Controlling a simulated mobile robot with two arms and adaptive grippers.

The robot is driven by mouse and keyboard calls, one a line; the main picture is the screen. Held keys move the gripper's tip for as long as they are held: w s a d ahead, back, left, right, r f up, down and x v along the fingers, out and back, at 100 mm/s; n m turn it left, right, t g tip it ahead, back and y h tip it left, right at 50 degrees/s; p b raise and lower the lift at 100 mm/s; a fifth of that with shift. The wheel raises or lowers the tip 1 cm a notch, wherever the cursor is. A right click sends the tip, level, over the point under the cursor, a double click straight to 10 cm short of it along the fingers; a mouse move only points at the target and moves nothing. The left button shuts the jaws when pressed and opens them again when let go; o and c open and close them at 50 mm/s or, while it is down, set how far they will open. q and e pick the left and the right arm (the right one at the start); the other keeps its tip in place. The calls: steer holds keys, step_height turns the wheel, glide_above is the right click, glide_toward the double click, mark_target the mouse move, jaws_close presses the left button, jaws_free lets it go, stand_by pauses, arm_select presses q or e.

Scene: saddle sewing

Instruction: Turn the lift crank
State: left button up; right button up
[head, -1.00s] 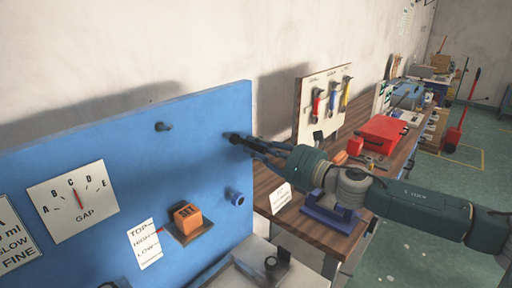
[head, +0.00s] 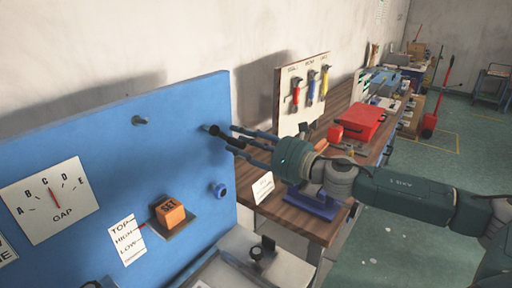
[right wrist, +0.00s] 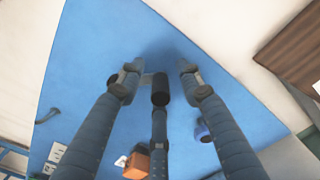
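A dark cylindrical handle (head: 214,130), which looks like the lift crank's grip, stands out from the blue panel (head: 75,160) near its right edge. In the right wrist view the handle (right wrist: 160,89) lies between the spread fingers, with a short grey piece beside it. My right gripper (head: 232,138) is open, its fingers pointing at the panel around or just short of the handle. In the right wrist view the right gripper (right wrist: 159,82) shows a gap on both sides of the handle; contact with the lower finger cannot be told.
The panel carries a peg (head: 139,120), a blue knob (head: 218,190), an orange SET block (head: 169,211), a TOP/HIGH/LOW card (head: 127,240) and a GAP dial (head: 48,200). A wooden bench (head: 310,226) with a red box (head: 362,121) and a tool board (head: 304,92) stands right.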

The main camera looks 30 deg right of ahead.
steer(key=shift+v, duration=2.35)
steer(key=shift+s+d, duration=0.15)
steer(key=shift+s, duration=0.5)
steer(key=shift+c, duration=0.2)
